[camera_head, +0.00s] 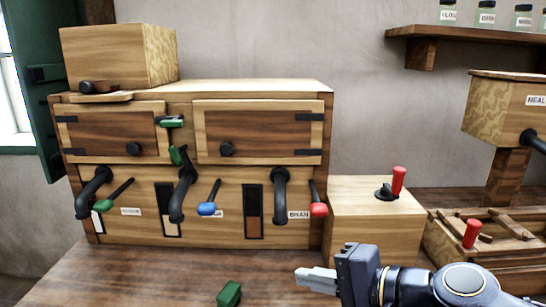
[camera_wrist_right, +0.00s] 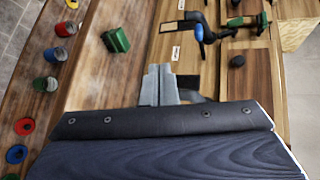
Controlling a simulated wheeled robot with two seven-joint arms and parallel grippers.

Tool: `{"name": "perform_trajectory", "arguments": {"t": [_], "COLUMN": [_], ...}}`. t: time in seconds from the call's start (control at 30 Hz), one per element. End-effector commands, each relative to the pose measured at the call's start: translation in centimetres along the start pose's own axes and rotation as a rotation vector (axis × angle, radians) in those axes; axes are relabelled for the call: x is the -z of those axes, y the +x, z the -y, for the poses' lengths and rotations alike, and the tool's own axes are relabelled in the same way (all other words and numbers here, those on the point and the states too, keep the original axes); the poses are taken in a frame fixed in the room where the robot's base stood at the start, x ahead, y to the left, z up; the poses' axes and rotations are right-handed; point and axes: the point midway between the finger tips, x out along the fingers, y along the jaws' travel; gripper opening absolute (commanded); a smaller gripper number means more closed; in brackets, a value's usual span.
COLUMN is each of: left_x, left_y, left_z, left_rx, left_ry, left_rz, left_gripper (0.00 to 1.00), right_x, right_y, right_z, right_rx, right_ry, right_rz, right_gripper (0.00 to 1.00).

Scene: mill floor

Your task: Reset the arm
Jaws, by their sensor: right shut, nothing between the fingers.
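My right gripper (camera_head: 318,280) is shut and empty, low over the table in front of the wooden cabinet (camera_head: 185,97). Its closed grey fingers also show in the right wrist view (camera_wrist_right: 159,84). A green block (camera_head: 229,293) lies on the table to the left of the gripper, apart from it; it also shows in the right wrist view (camera_wrist_right: 116,40). The cabinet front has two doors, black spouts and levers with green, blue (camera_head: 207,208) and red (camera_head: 319,210) ends. My left gripper is out of view.
A wooden box with a red-handled crank (camera_head: 398,180) stands right of the cabinet. A wooden tray (camera_head: 500,250) with a red handle is farther right. In the right wrist view, several colored pieces (camera_wrist_right: 45,84) and rings line the left edge.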

Motion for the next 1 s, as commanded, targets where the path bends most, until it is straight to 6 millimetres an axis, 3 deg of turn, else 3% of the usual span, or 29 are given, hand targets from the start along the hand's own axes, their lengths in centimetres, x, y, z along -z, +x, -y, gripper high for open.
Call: {"name": "perform_trajectory", "arguments": {"t": [0.03,0.1,0.2,0.53,0.6,1.0], "left_x": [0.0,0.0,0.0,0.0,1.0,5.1], "left_y": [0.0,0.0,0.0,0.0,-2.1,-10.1], "left_z": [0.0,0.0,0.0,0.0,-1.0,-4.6], "left_rx": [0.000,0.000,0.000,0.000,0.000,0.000], "left_ry": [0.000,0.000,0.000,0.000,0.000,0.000], "left_rz": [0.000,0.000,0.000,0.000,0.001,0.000], "left_gripper": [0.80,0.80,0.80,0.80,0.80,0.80], "right_x": [0.2,0.3,0.3,-0.1,-0.4,-1.6], "right_y": [-2.1,-4.3,-6.8,-13.6,-14.4,-17.5], "right_z": [-3.1,-7.0,-11.7,-23.2,-20.9,-11.8], "right_rx": [-0.075,-0.187,-0.326,-0.703,-0.710,-0.706], "right_ry": [-0.118,-0.262,-0.409,-0.693,-0.699,-0.697], "right_rz": [-0.037,-0.062,-0.080,-0.071,-0.067,-0.067], "right_gripper": [0.00,0.00,0.00,0.00,0.00,0.00]}}
